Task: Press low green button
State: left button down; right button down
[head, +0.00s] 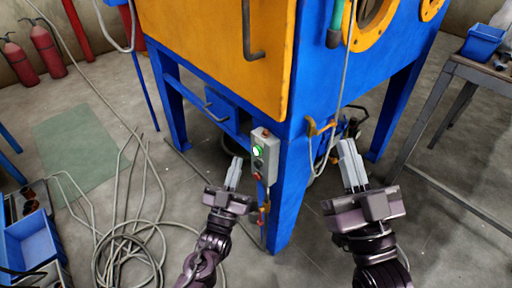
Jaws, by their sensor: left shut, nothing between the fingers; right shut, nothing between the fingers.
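A grey control box (268,158) is mounted on the front blue leg of the blaster cabinet. A lit green button (257,151) shows on its left-hand face. A small red part (257,177) shows below it, low on the box. My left gripper (236,161) is shut and empty, just left of the box and slightly lower in the picture than the green button, with a visible gap between. My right gripper (348,147) is shut and empty, to the right of the front leg, apart from the box.
The blue and orange cabinet (215,45) fills the top middle. Hoses and a cable hang near my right gripper. A coiled cable (128,250) lies on the floor at left. A metal table (470,75) stands at right. Blue bins (32,240) are at lower left.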

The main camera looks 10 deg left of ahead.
pick_arm(q)
jog(key=shift+s+a+p, duration=0.3)
jog(key=shift+s+a, duration=0.35)
jog(key=shift+s, duration=0.15)
dwell(0.4)
